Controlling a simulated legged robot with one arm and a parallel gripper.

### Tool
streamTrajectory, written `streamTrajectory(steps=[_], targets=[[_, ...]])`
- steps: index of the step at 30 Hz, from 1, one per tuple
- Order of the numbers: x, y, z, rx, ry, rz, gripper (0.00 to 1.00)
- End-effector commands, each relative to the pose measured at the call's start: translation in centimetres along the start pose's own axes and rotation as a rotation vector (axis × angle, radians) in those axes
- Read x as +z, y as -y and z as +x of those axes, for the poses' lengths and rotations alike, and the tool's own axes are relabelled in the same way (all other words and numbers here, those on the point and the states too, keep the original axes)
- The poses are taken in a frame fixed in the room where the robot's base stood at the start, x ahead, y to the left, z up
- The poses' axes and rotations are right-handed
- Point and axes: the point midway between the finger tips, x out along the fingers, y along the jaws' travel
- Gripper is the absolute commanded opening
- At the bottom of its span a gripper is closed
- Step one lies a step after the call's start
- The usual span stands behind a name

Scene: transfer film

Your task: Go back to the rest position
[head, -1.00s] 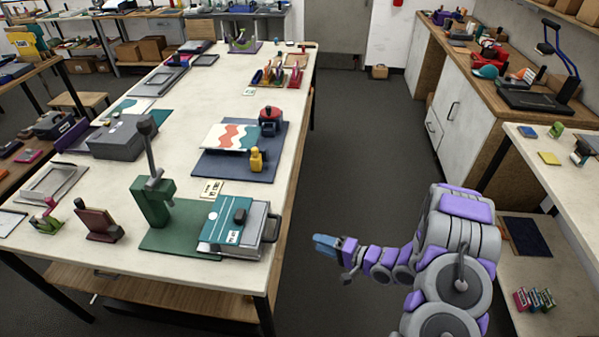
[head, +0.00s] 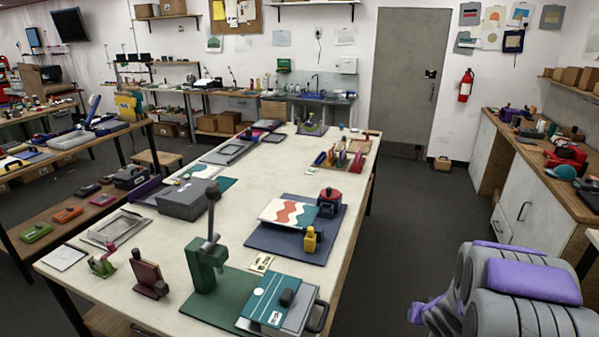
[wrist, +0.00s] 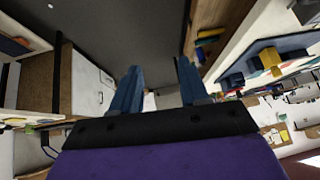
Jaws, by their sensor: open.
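My gripper (wrist: 156,90) shows in the wrist view with two blue fingers spread apart. Nothing is between them. It hangs over the grey floor beside the long white-topped table. In the head view my arm is folded at the lower right, and the gripper itself is out of sight there.
The long table (head: 175,238) carries a green press (head: 205,262), a teal-covered case (head: 268,300), a blue mat (head: 272,240) with a patterned sheet, and a tool rack (head: 343,155). A white cabinet (head: 520,210) stands at right. The grey floor aisle (head: 412,215) between them is clear.

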Motion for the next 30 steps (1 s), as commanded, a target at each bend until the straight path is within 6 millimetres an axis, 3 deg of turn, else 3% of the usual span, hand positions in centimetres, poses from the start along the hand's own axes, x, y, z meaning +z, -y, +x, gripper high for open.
streamTrajectory(steps=[5, 11, 17, 24, 30], targets=[[0.5, -0.6, -5.4, 0.157, 0.058, -0.055, 0.44], [3.8, -0.1, -11.7, 0.264, 0.182, -0.090, 0.44], [9.1, 1.8, -18.1, 0.283, 0.345, -0.121, 0.44], [17.5, 5.4, -25.6, 0.189, 0.575, -0.189, 0.44], [23.3, 8.0, -30.6, 0.074, 0.724, -0.263, 0.44]])
